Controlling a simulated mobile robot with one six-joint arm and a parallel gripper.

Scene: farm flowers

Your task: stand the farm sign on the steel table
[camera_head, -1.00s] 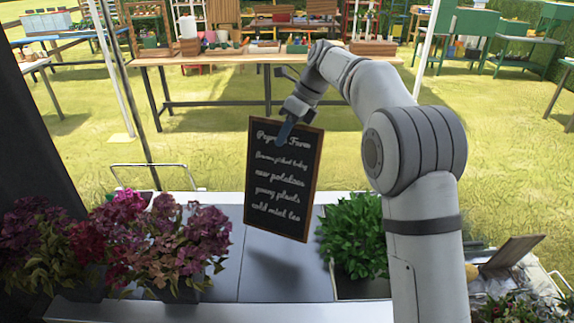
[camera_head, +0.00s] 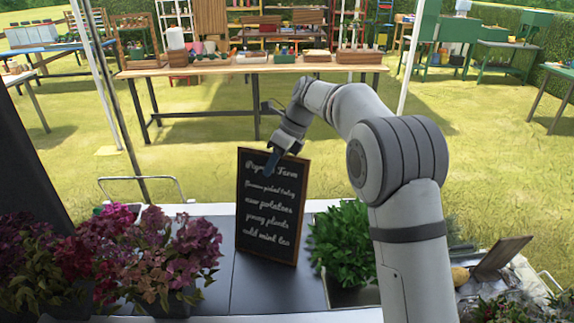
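The farm sign (camera_head: 271,215) is a dark chalkboard in a wooden frame with white lettering. It is nearly upright with a slight tilt, above the middle of the steel table (camera_head: 262,291). Its lower edge is at or very close to the table surface; I cannot tell whether it touches. My gripper (camera_head: 274,161) is at the sign's top edge, with a blue finger against the front face. It appears shut on the sign; the finger behind the board is hidden.
Purple flowers (camera_head: 165,255) stand left of the sign. A leafy green plant (camera_head: 343,240) in a container stands close on its right. A small tilted board (camera_head: 502,258) is at the far right. A wooden table (camera_head: 250,69) with crates stands beyond, across the grass.

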